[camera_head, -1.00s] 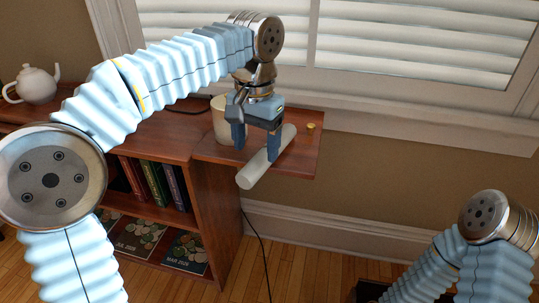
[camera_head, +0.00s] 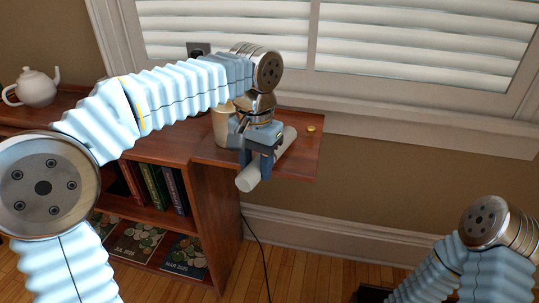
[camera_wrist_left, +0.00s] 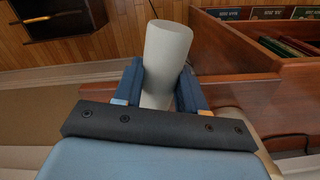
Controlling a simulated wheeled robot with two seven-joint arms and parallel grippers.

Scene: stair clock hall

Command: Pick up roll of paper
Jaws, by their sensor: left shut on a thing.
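The roll of paper (camera_head: 249,178) is a plain white cylinder on the wooden side shelf (camera_head: 305,160), with its near end jutting past the shelf's front edge. My left gripper (camera_head: 257,165) reaches down over it from above and is shut on it, one finger on each side. In the left wrist view the roll (camera_wrist_left: 166,55) stands between the two dark blue fingers (camera_wrist_left: 160,85). I cannot tell whether the roll still touches the shelf. Of my right arm only links show at the lower right; its gripper is out of the frame.
A cream cup-like container (camera_head: 221,125) stands just left of my left gripper. A small brass-coloured object (camera_head: 311,129) lies at the shelf's back right. A white teapot (camera_head: 35,87) is on the bookcase top at far left. Books (camera_head: 157,183) fill a shelf below.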

